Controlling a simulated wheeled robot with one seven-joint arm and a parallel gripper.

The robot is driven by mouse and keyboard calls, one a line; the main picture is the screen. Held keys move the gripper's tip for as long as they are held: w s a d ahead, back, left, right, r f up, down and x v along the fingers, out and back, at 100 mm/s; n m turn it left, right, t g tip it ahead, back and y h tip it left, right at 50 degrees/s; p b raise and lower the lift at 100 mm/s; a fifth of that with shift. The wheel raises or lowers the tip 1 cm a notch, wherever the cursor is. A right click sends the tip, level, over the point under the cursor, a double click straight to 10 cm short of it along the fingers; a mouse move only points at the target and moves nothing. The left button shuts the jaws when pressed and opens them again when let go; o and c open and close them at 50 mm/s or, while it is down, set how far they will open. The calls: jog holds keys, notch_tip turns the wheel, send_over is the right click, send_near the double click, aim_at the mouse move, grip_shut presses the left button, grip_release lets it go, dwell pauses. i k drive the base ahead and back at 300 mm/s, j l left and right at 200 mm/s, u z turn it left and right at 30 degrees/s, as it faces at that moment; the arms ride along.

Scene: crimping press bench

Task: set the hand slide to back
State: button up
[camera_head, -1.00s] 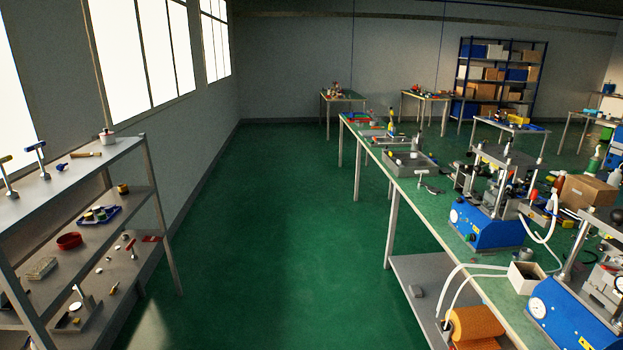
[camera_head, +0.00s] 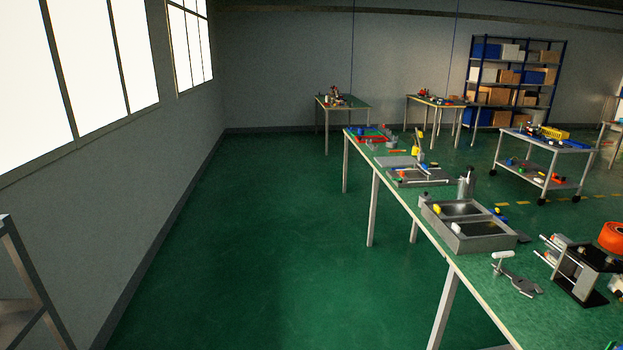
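I cannot make out a hand slide for certain in the head view. On the green-topped bench (camera_head: 478,280) at the right stands a small device (camera_head: 580,272) with a dark top, light side plates and metal rods pointing left. I cannot tell whether it bears the hand slide. In front of the sink, a grey metal tool (camera_head: 522,285) with a white-tipped handle lies on the bench. My gripper is not in view.
A steel double sink (camera_head: 468,232) sits in the bench, with trays and small parts beyond it. A shelf rack's corner (camera_head: 22,270) shows at the lower left. A wheeled cart (camera_head: 540,165) stands behind the bench. The green floor (camera_head: 270,230) left of the bench is clear.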

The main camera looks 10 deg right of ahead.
aim_at(430, 177)
jog(key=i, duration=0.95)
jog(key=i+z, duration=0.15)
jog(key=i, duration=0.8)
jog(key=i+j, duration=0.15)
jog(key=i, duration=0.85)
jog(key=i+z, duration=0.3)
jog(key=i, duration=0.65)
jog(key=i+j+z, duration=0.1)
jog(key=i+z, duration=0.2)
jog(key=i, duration=0.65)
jog(key=i+l+z, duration=0.25)
jog(key=i, duration=0.2)
jog(key=i+l+z, duration=0.25)
jog(key=i, duration=0.2)
jog(key=j, duration=0.1)
